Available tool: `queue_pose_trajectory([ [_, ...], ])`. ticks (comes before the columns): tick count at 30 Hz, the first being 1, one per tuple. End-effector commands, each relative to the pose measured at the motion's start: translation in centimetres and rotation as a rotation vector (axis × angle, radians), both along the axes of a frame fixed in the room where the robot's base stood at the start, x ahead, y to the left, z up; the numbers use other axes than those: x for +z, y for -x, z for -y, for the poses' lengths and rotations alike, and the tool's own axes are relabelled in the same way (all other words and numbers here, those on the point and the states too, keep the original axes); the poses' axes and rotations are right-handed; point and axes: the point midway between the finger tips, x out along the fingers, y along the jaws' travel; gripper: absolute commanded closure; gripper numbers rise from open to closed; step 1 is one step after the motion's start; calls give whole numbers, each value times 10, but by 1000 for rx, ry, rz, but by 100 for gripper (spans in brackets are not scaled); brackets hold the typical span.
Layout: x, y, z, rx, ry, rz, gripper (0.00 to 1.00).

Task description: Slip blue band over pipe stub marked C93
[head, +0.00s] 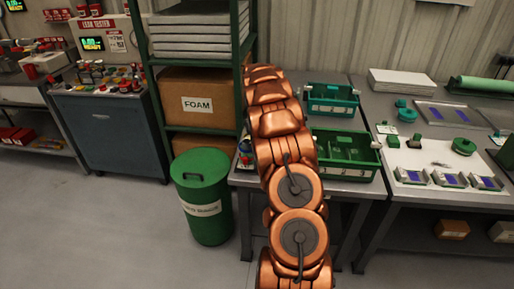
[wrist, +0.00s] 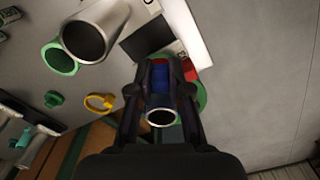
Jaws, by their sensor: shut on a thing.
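In the wrist view my gripper (wrist: 160,88) is shut on the blue band (wrist: 161,76), which shows between its dark fingers. A grey metal pipe end (wrist: 161,118) with an open round mouth shows between the fingers, just below the blue band in the picture. The band seems in line with this pipe, but I cannot tell whether it is around it. No C93 mark is readable. In the head view my arm hides the gripper and the band.
In the wrist view, a larger grey pipe (wrist: 88,40), a green ring (wrist: 60,58) and a yellow ring (wrist: 99,103) lie left of the gripper. A red part (wrist: 190,70) sits close on its right. In the head view, green trays (head: 345,177) stand right of my arm.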

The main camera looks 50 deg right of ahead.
Motion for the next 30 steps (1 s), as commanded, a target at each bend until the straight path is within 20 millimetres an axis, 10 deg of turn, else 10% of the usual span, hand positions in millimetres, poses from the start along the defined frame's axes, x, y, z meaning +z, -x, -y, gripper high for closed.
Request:
queue_pose_trajectory([
  [30, -8, 0, 0, 0, 0, 0, 99],
])
